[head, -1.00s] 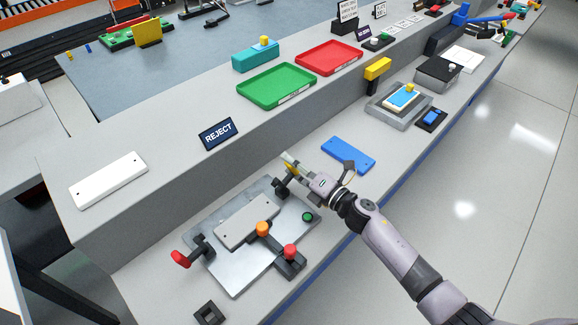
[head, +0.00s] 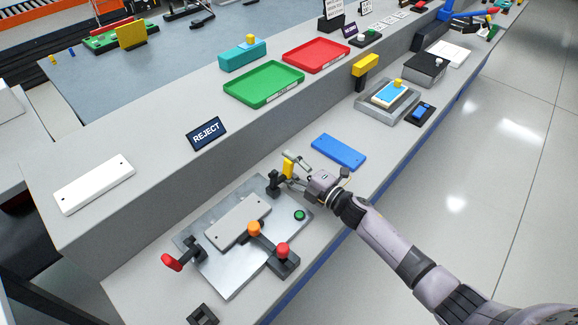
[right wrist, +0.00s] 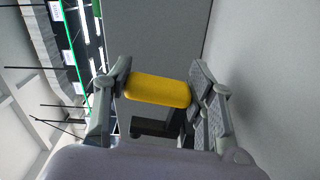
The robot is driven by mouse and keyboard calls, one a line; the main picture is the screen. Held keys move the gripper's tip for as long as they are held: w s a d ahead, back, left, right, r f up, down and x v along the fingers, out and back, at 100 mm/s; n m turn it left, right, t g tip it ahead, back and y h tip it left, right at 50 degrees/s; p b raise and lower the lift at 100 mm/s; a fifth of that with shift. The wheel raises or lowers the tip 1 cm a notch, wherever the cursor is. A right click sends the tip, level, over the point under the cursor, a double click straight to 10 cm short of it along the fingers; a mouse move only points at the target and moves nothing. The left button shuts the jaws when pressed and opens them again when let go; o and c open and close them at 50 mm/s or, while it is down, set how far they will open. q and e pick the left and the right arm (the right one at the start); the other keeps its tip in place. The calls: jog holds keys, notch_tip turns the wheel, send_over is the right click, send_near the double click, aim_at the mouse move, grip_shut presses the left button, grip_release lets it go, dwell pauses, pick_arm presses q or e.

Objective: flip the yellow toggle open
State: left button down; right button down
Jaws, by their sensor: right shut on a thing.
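The yellow toggle (head: 287,168) stands about upright on its dark mount at the far corner of the metal fixture plate (head: 231,268). My right gripper (head: 293,169) reaches it from the right and is shut on its yellow handle. In the right wrist view the yellow handle (right wrist: 157,90) lies crosswise between the two fingers, with its dark arm below it. A grey plate part (head: 238,222) lies on the fixture. My left gripper is not in view.
The fixture also carries a red-tipped toggle (head: 172,262), an orange knob (head: 254,229), a red knob (head: 282,250) and a green button (head: 299,215). A blue plate (head: 338,151) lies behind my gripper. A raised ledge with a REJECT sign (head: 206,133) runs behind the fixture.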

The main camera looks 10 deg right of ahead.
dwell(0.4)
jog(key=c, duration=0.7)
grip_release()
jog(key=shift+s+d, duration=0.1)
jog(key=v, duration=1.1)
jog(key=shift+s+d, duration=0.2)
jog(key=shift+s, duration=0.1)
